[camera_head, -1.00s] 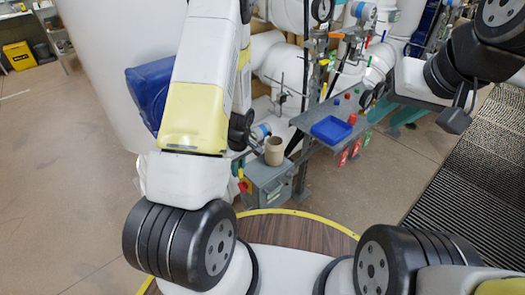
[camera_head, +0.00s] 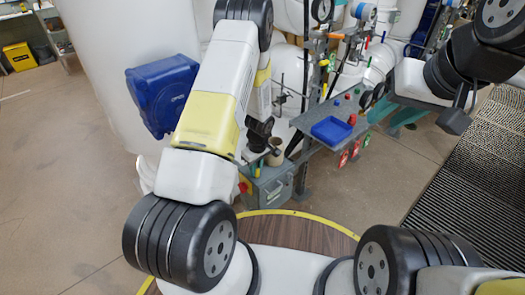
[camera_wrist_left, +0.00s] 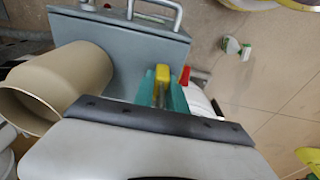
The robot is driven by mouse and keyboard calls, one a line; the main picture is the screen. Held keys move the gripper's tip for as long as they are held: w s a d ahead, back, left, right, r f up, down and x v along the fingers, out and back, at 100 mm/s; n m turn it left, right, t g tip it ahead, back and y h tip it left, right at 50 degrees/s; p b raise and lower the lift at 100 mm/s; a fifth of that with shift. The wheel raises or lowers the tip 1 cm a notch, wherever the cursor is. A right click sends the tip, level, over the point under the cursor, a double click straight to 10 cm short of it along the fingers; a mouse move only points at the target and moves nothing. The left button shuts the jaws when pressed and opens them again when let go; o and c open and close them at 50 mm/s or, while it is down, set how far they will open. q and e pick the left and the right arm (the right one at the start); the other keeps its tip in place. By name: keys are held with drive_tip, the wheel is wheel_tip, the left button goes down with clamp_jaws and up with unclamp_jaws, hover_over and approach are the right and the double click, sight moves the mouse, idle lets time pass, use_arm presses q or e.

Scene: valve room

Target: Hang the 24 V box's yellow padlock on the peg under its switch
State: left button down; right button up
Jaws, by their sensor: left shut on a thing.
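My left gripper (camera_wrist_left: 161,90) is shut on the yellow padlock (camera_wrist_left: 162,76), held between its teal fingertips in the left wrist view. The padlock's shackle and the peg cannot be made out. A red switch part (camera_wrist_left: 185,76) shows just right of the fingers, by the edge of the grey box (camera_wrist_left: 125,42). In the head view the grey box (camera_head: 272,190) stands low in the middle, with red of its switch (camera_head: 243,187) at its left side.
A blue tray (camera_head: 331,130) sits on the grey shelf. Red tags hang at the shelf front. A blue box (camera_head: 162,92) is left of my arm.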

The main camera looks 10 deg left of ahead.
use_arm(q)
drive_tip(key=shift+f, duration=0.2)
drive_tip(key=c, duration=1.3)
unclamp_jaws()
drive_tip(key=shift+c, duration=0.2)
